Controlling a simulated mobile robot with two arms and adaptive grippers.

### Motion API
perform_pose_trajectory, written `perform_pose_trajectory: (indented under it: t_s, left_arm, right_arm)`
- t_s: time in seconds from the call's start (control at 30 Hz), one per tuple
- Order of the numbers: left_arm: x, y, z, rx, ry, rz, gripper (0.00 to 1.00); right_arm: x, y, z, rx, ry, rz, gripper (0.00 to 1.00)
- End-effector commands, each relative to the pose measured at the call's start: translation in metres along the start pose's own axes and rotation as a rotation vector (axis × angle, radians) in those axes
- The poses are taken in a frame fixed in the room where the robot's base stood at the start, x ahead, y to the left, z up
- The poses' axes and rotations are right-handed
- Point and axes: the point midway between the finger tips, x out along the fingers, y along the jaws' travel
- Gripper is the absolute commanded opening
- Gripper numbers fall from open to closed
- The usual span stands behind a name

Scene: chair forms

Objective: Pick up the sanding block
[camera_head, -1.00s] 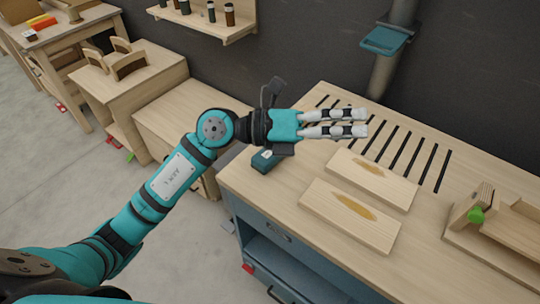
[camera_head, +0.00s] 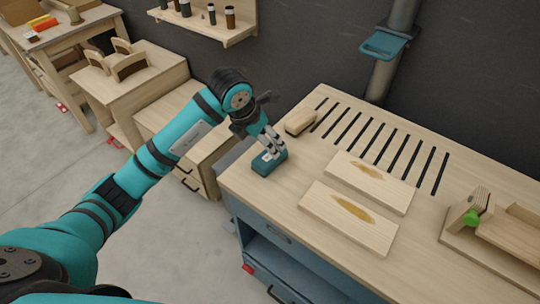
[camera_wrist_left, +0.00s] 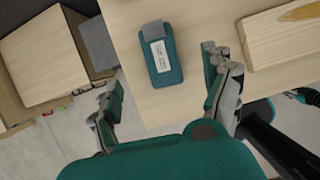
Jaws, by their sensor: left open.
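A small teal block with a white label and a grey end, which I take to be the sanding block (camera_head: 260,167), lies flat near the left corner of the workbench top (camera_head: 262,192). My left gripper (camera_head: 271,147) points down over it, and its fingers partly cover it in the head view. In the left wrist view the teal block (camera_wrist_left: 165,60) lies ahead of the open, empty fingers, roughly between their lines. I cannot tell whether a fingertip touches it.
A small wooden piece (camera_head: 300,121) lies behind the teal block beside the dark slots. Two boards with stains, a nearer one (camera_head: 350,225) and a farther one (camera_head: 370,182), lie to the right. A wooden fixture with a green knob (camera_head: 471,217) stands at far right.

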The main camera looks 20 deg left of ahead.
Motion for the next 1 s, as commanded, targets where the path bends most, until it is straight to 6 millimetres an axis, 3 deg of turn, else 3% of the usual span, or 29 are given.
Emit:
perform_pose_trajectory:
  t_s: [0.2, 0.47, 0.7, 1.0]
  left_arm:
    - [0.037, -0.001, 0.000, -0.002, 0.002, -0.004, 0.83]
    - [0.055, -0.001, -0.003, -0.001, 0.003, -0.004, 0.83]
    - [0.090, 0.000, -0.010, -0.002, 0.001, -0.004, 0.83]
    - [0.099, 0.001, -0.010, 0.001, -0.002, -0.002, 0.83]
  right_arm:
    - [-0.011, 0.000, -0.001, 0.000, 0.000, 0.000, 0.00]
    - [-0.020, 0.001, -0.002, 0.000, 0.001, 0.000, 0.00]
    - [-0.033, 0.001, -0.004, 0.000, 0.001, 0.000, 0.00]
    - [-0.033, 0.001, -0.004, 0.000, 0.001, 0.000, 0.00]
